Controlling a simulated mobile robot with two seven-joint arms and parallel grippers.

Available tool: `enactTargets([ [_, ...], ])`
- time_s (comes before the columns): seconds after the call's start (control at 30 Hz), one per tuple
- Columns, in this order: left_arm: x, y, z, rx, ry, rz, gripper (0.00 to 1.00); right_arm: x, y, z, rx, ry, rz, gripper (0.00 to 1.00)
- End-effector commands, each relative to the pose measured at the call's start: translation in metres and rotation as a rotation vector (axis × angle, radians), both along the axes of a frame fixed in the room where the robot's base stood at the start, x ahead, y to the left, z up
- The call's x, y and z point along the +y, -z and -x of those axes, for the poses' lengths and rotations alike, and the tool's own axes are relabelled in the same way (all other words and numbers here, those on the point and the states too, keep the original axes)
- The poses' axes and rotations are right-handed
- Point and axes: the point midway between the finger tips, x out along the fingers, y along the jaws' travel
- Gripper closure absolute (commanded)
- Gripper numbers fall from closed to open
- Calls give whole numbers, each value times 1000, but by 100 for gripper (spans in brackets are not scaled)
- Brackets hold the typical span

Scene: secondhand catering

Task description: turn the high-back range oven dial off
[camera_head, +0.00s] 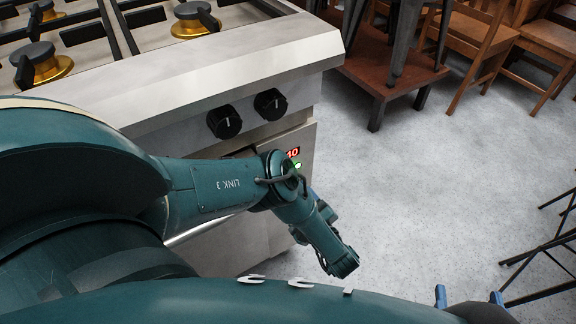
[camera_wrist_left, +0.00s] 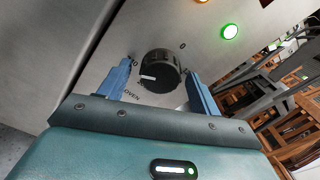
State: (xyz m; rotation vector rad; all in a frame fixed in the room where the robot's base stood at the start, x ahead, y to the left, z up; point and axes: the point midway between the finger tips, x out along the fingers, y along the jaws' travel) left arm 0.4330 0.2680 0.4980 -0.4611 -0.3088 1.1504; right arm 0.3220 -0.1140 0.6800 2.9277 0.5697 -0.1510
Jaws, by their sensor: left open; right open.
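The oven dial (camera_wrist_left: 158,72) is a round black knob on the steel front of the range, in the left wrist view. Its white mark points to the left of the picture, and an OVEN label and a 0 are printed around it. My left gripper (camera_wrist_left: 161,67) is open, with one blue finger on each side of the dial in the picture; I cannot tell whether they touch it. In the head view the range (camera_head: 230,75) shows, but my left arm covers the oven dial. My right gripper (camera_head: 468,297) is open and empty at the bottom right, over the floor.
Two other black knobs (camera_head: 224,122) (camera_head: 270,104) sit higher on the range front. Wooden chairs (camera_head: 480,45) and a low brown table (camera_head: 385,75) stand beyond.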

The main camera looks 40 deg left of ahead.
Motion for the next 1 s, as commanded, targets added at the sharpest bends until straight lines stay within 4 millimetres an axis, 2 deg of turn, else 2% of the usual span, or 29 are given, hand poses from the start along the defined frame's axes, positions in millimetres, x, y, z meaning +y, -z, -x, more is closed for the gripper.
enactTargets([
  [0.33, -1, 0, -2, 0, 1, 0, 36, -1, -1, -1, -8, -2, 4, 36],
  [0.87, 0, 0, -1, 0, 1, 0, 80, -2, -1, -1, -8, -1, 6, 36],
  [1.0, 0, 0, -1, -3, 1, 1, 81, -2, -1, -1, -8, 0, 7, 36],
])
